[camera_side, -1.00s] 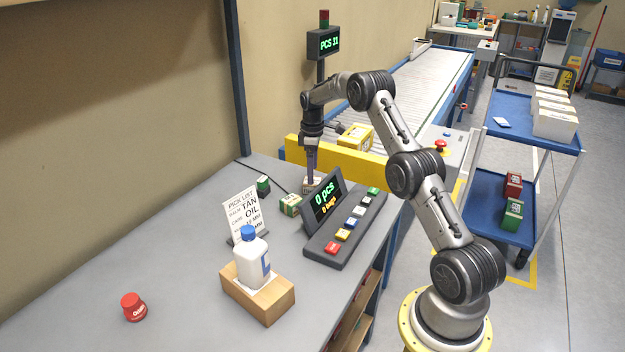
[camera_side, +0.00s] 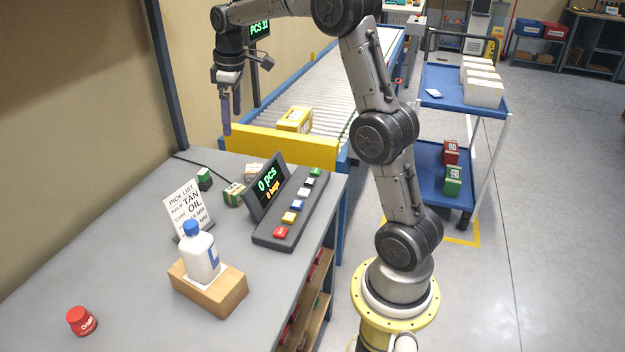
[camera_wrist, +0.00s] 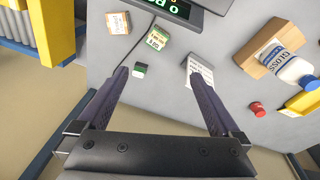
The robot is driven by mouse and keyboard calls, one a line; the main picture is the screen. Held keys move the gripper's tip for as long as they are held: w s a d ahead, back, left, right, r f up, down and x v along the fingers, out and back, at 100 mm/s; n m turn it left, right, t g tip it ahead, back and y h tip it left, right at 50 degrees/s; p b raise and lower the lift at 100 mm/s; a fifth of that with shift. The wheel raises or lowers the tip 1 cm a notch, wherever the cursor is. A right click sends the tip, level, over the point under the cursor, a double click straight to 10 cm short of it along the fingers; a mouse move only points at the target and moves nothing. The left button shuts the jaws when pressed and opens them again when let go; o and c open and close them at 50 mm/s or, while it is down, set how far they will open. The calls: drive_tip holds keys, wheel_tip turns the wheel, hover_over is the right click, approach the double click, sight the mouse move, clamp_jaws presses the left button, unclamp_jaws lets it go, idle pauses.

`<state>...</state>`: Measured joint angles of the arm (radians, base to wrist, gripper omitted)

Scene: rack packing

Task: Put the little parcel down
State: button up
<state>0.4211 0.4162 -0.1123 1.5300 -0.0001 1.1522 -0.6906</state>
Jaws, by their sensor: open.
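The little parcel, a small pale tan and white box (camera_side: 254,172), rests on the grey bench beside the far end of the display console. It also shows in the wrist view (camera_wrist: 118,22) at the upper left. My gripper (camera_side: 230,122) is raised well above the bench, apart from the parcel and to its left in the side view. In the wrist view the two fingers (camera_wrist: 158,74) are spread wide with nothing between them.
A green and yellow box (camera_side: 234,195) and a dark green and white box (camera_side: 204,178) stand near the parcel. The pick list card (camera_side: 188,209), console (camera_side: 287,215) and bottle (camera_side: 201,255) on a wooden block (camera_side: 224,293) are closer. A yellow barrier (camera_side: 283,146) edges the conveyor.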

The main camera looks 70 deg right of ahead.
drive_tip(key=s+a+r+m+t, duration=0.15)
drive_tip(key=s+a+r, duration=0.35)
drive_tip(key=s+a, duration=0.9)
drive_tip(key=s+a+f+t, duration=0.1)
drive_tip(key=s+a+f, duration=0.1)
drive_tip(key=s, duration=0.4)
drive_tip(key=s+a+f+m+t, duration=0.1)
drive_tip(key=s+a+f, duration=0.2)
drive_tip(key=s, duration=0.4)
drive_tip(key=shift+s+a+y, duration=0.2)
drive_tip(key=shift+a+y, duration=0.1)
drive_tip(key=shift+y, duration=0.1)
